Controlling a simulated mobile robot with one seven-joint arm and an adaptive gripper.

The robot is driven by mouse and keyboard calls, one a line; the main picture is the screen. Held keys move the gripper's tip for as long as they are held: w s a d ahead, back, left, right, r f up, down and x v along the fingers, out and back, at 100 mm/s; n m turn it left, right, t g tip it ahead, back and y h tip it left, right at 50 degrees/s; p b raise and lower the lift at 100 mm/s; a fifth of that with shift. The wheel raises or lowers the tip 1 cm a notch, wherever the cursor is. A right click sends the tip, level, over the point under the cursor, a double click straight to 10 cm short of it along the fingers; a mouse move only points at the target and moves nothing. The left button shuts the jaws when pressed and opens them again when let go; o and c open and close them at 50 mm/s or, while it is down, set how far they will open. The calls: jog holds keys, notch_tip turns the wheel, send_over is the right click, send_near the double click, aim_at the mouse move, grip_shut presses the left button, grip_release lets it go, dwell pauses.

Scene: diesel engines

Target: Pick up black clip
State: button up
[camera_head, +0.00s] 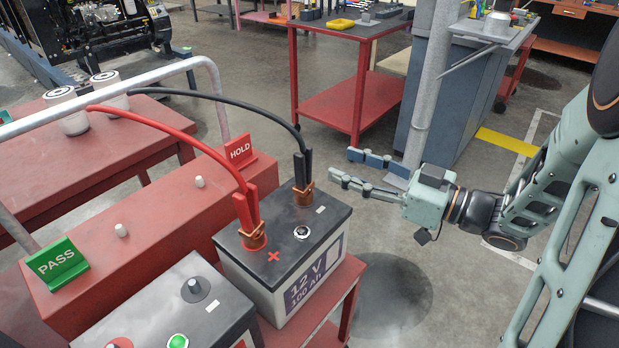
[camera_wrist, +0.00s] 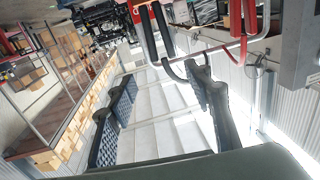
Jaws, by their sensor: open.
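The black clip (camera_head: 303,166) stands upright on the rear terminal of the 12 V battery (camera_head: 300,243), its copper-coloured jaws around the post. A black cable (camera_head: 240,103) runs from its top to the left. The red clip (camera_head: 246,208) sits on the other terminal, marked with a plus. My gripper (camera_head: 337,164) is open and empty, to the right of the black clip, fingers pointing left towards it and apart from it. In the wrist view my two dark fingers (camera_wrist: 165,88) are spread, with nothing between them. Dark bars beyond them there cannot be surely identified.
A red HOLD sign (camera_head: 240,149) and a green PASS sign (camera_head: 58,264) stand on the red ledge behind the batteries. A second battery (camera_head: 170,310) is at front left. A grey post (camera_head: 430,90) rises behind my gripper. Open floor lies below it.

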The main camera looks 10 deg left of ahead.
aim_at(308, 153)
jog(key=x, duration=0.3)
jog(key=b+x, duration=0.1)
jog(key=x, duration=0.6)
jog(key=shift+s+a, duration=0.25)
jog(key=shift+a, duration=0.1)
grip_shut()
